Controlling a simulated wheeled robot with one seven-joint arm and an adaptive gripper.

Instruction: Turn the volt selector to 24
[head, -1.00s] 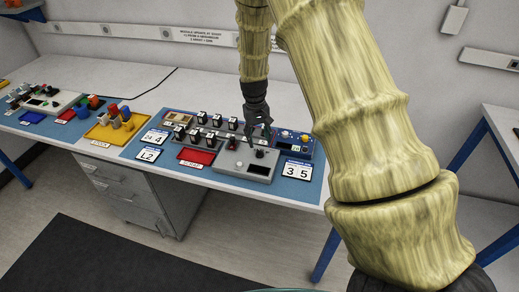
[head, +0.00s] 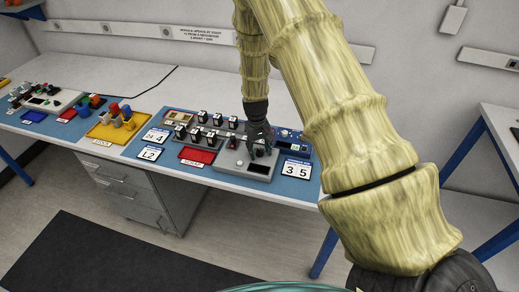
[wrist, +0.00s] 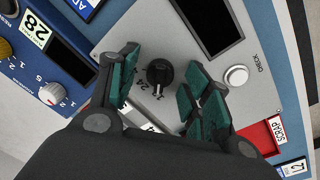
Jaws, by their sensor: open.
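The volt selector is a black round knob (wrist: 160,73) on a grey panel (wrist: 132,35), which also shows in the head view (head: 232,172). Small printed marks, one reading like 24, lie just below the knob in the wrist view. A pale pointer mark is on the knob's lower side, but I cannot tell exactly which mark it points to. My gripper (wrist: 163,86) is open, with its teal-padded fingers on either side of the knob and apparently apart from it. In the head view my gripper (head: 259,144) is over the panel and hides the knob.
The panel has a dark display (wrist: 210,22) and a white CHECK button (wrist: 236,76). A blue panel with a white knob (wrist: 52,93) adjoins it. A red SCRAP tray (head: 197,155), black switch blocks and number cards (head: 295,168) stand close by.

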